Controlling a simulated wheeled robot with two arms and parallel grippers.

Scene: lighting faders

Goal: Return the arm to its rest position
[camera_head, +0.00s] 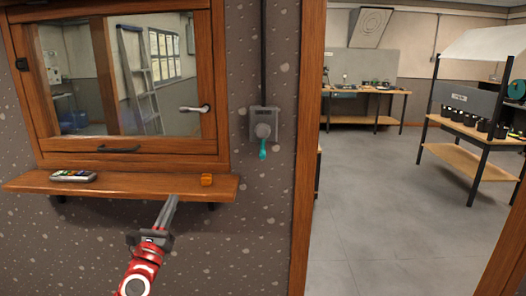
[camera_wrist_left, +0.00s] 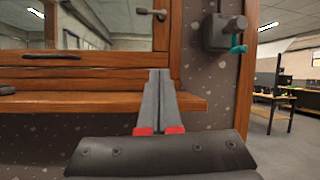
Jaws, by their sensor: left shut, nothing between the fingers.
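My left arm comes in from the bottom of the head view, red with a dark wrist. Its gripper (camera_head: 171,205) has its two grey fingers together, pointing up toward the front edge of the wooden sill. The left wrist view also shows the shut gripper (camera_wrist_left: 158,80), with nothing between its fingers. Its fingertips overlap the sill in that view; I cannot tell whether they touch it. My right gripper is in neither view.
The wooden sill (camera_head: 120,184) under the window holds a remote-like object (camera_head: 72,176) and a small orange item (camera_head: 207,180). A grey wall box (camera_head: 264,124) with a teal lever (camera_head: 262,149) hangs to the right. A doorway on the right opens onto clear floor (camera_head: 375,190).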

